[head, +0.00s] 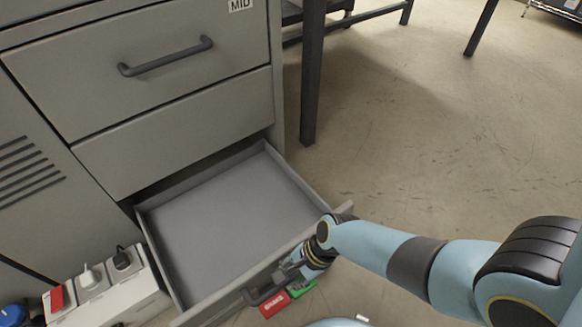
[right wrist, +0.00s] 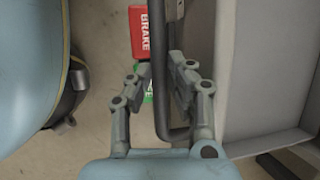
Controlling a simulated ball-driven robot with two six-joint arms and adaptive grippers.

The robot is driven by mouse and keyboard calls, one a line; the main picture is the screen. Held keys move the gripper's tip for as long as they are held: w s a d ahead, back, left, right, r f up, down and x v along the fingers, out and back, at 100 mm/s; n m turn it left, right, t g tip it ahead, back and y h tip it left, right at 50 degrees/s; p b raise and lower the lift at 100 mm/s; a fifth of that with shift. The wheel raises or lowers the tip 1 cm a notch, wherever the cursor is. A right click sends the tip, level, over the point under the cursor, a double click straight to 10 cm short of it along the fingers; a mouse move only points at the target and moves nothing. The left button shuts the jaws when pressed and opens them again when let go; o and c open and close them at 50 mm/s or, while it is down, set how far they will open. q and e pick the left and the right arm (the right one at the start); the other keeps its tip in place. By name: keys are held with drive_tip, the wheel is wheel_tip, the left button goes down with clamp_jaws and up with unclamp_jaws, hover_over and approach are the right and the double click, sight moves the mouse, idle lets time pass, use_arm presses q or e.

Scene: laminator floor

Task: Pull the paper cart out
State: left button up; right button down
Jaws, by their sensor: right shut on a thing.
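The paper cart appears as a low grey drawer-like tray (head: 215,225), pulled part of the way out from under the grey cabinet. It looks empty inside. Its dark bar handle (head: 258,299) runs along the front panel. My right gripper (head: 287,273) is at that handle. In the right wrist view the handle (right wrist: 160,110) passes between the fingers of my right gripper (right wrist: 162,72), which are shut on it. A red piece marked BRAKE (head: 273,304) and a green piece (head: 303,289) show below the front panel. My left gripper is not in view.
The cabinet (head: 150,100) has a closed upper drawer with a dark handle (head: 167,56). A white power strip with plugs (head: 110,291) lies at the tray's left side. A dark table leg (head: 311,75) stands to the right. The floor (head: 400,130) at right is clear.

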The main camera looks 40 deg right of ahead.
drive_tip(key=shift+s, duration=0.15)
drive_tip(key=c, duration=1.2)
unclamp_jaws()
drive_tip(key=shift+c, duration=0.2)
drive_tip(key=shift+r, duration=0.1)
drive_tip(key=v, duration=1.1)
drive_tip(key=shift+d+r, duration=0.15)
drive_tip(key=shift+r, duration=0.15)
